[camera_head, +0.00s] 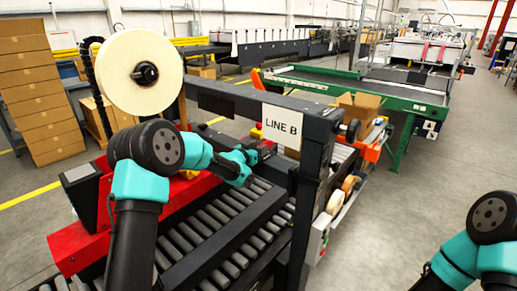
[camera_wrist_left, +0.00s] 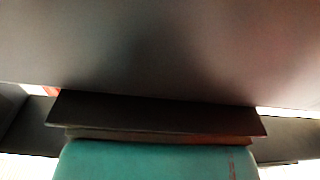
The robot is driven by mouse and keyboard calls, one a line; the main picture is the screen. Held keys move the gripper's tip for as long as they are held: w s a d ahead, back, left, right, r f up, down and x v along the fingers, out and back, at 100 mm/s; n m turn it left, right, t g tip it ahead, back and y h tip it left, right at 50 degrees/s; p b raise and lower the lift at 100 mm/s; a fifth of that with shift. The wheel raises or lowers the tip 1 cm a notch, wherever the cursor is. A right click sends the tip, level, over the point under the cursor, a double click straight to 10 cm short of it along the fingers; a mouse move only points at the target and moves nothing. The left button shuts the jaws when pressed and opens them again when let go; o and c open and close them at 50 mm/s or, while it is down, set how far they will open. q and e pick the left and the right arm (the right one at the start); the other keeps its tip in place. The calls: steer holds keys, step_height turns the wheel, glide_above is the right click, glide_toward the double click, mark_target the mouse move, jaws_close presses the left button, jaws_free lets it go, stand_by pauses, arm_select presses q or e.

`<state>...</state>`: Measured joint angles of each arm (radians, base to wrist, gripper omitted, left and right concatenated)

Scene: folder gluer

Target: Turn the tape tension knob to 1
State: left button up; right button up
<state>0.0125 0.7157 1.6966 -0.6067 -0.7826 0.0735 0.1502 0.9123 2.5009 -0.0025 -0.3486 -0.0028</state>
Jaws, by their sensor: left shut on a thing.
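My left gripper (camera_head: 263,151) reaches in over the rollers to the dark frame of the taping machine (camera_head: 312,165), just below the LINE B sign. It is shut on a small part there, which seems to be the tape tension knob; the jaws and my arm hide it, and no dial numbers can be read. In the left wrist view, the dark gripper (camera_wrist_left: 160,118) is close against a dark grey surface (camera_wrist_left: 160,50) that fills the upper picture. My right gripper is out of view; only my right arm's links show at the lower right.
A large cream tape roll (camera_head: 125,75) stands on the machine at the upper left. The LINE B sign (camera_head: 282,127) hangs close to my gripper. Black rollers (camera_head: 205,230) run below my arm. A green conveyor (camera_head: 375,90) and stacked cartons (camera_head: 35,90) stand behind.

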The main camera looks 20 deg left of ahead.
arm_select(q)
steer(key=shift+d+n+t+y, duration=0.1)
steer(key=shift+n+t+y, duration=0.3)
steer(key=shift+n+y, duration=0.95)
steer(key=shift+n+t+y, duration=0.4)
steer(key=shift+n+y, duration=0.35)
steer(key=shift+y, duration=1.1)
steer(key=shift+n+y, duration=0.3)
steer(key=shift+y, duration=0.1)
steer(key=o, duration=0.9)
steer(key=shift+c, duration=0.2)
steer(key=s, duration=1.7)
steer(key=shift+s+a, duration=0.25)
steer(key=shift+a, duration=0.05)
